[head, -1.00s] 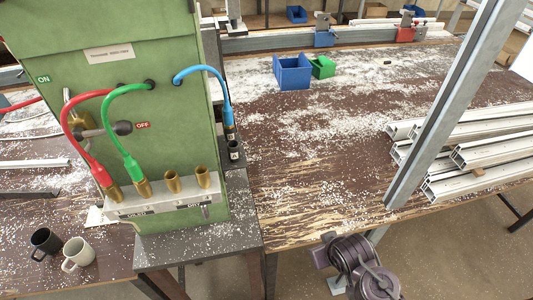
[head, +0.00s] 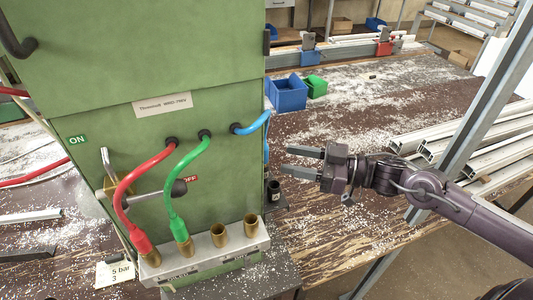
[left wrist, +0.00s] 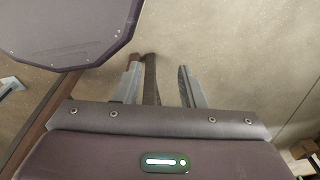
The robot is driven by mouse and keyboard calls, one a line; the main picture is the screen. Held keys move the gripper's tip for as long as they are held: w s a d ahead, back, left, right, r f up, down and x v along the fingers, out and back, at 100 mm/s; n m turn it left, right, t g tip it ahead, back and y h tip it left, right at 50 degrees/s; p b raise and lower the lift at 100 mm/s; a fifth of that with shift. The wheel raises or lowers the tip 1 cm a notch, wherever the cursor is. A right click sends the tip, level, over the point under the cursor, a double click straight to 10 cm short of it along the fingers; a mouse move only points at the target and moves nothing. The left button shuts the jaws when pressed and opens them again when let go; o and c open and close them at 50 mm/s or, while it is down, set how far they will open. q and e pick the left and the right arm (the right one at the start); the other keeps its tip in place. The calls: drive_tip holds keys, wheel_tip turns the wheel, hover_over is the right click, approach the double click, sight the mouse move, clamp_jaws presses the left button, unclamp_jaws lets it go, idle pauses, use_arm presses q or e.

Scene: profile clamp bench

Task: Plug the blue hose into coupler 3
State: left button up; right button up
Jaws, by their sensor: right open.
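The blue hose (head: 252,125) leaves the green cabinet's front and bends right; its plug end is hidden behind the cabinet's side edge. The coupler block (head: 190,272) carries a row of brass couplers. The red hose (head: 130,200) and green hose (head: 177,190) sit in the first two from the left. The third coupler (head: 220,236) and fourth (head: 251,227) are empty. My right gripper (head: 285,160) is open and empty, fingers pointing left, right of the cabinet and below the blue hose. My left gripper (left wrist: 160,78) is open and empty over the floor.
The green cabinet (head: 170,75) fills the left. A black cylindrical holder (head: 273,190) stands beside it, below my right gripper. A blue bin (head: 288,94) and green bin (head: 315,87) stand behind.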

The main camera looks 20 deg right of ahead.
drive_tip(key=p+x, duration=0.1)
drive_tip(key=x, duration=0.3)
drive_tip(key=shift+w+a+r, duration=0.15)
drive_tip(key=shift+w+a, duration=0.1)
drive_tip(key=shift+a, duration=0.1)
drive_tip(key=shift+w+a+p, duration=0.1)
drive_tip(key=shift+a+p, duration=0.05)
drive_tip(key=shift+p, duration=0.15)
drive_tip(key=shift+w+a, duration=0.1)
drive_tip(key=shift+a, duration=0.15)
drive_tip(key=c, duration=0.8)
clamp_jaws()
drive_tip(key=shift+o, duration=0.4)
unclamp_jaws()
use_arm(q)
drive_tip(key=d, duration=0.1)
drive_tip(key=s+d+r, duration=0.1)
drive_tip(key=s+d, duration=0.1)
drive_tip(key=shift+s+d+r, duration=0.15)
drive_tip(key=shift+d+r, duration=0.15)
drive_tip(key=shift+r, duration=0.1)
use_arm(e)
clamp_jaws()
